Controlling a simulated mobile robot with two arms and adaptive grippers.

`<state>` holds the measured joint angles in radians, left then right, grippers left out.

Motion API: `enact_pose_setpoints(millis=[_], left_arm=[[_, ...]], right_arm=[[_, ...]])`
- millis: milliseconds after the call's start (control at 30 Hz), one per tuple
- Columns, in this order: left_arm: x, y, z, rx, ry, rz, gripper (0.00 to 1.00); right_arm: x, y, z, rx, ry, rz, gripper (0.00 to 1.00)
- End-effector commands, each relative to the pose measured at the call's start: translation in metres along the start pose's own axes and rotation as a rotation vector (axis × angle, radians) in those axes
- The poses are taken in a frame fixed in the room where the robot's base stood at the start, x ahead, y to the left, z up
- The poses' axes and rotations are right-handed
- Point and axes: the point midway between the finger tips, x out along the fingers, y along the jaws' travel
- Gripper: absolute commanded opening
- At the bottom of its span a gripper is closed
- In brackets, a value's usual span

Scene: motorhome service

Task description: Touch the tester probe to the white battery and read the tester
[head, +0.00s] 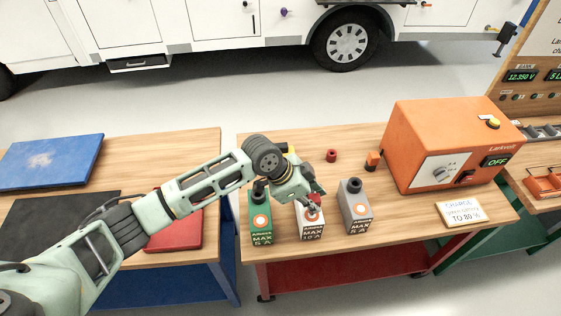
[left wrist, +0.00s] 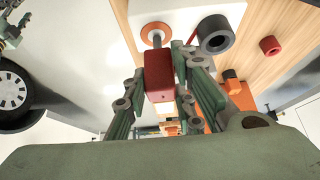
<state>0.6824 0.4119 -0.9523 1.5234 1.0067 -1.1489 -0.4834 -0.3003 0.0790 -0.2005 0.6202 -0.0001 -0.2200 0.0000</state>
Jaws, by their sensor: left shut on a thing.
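The white battery (head: 311,230) stands upright in the middle of a row of three on the wooden table. It is labelled MAX 10 A and has an orange ring on its front. My left gripper (head: 313,197) is at its upper front, shut on the red tester probe (left wrist: 159,75). In the left wrist view the probe's grey tip meets the orange ring (left wrist: 149,28) or lies very close to it; contact is not certain. A board at the right bears a lit display (head: 521,76) that seems to read 12.350 V. My right gripper is not clearly seen.
A green battery (head: 260,232) and a grey battery (head: 355,222) flank the white one closely. A red cap (head: 331,155) and an orange block (head: 373,160) lie behind. An orange charger (head: 445,140) showing OFF and a sign (head: 463,213) stand to the right.

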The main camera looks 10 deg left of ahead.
Motion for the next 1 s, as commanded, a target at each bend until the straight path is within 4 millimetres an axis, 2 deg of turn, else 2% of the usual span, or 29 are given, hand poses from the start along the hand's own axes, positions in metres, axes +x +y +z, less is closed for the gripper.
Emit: enact_pose_setpoints(millis=[267, 533, 800, 1000], left_arm=[[-0.004, 0.000, -0.003, 0.000, 0.001, 0.000, 0.00], [-0.028, 0.000, -0.017, 0.000, 0.001, 0.000, 0.00], [-0.049, -0.001, -0.031, 0.000, 0.001, -0.001, 0.00], [-0.063, -0.001, -0.039, 0.002, 0.002, 0.000, 0.00]], right_arm=[[-0.005, 0.002, 0.000, 0.000, 0.000, 0.002, 0.40], [-0.030, 0.002, -0.002, 0.000, 0.000, 0.002, 0.40], [-0.044, 0.003, -0.004, 0.000, -0.001, 0.002, 0.40], [-0.040, 0.002, -0.003, 0.000, 0.000, 0.002, 0.40]])
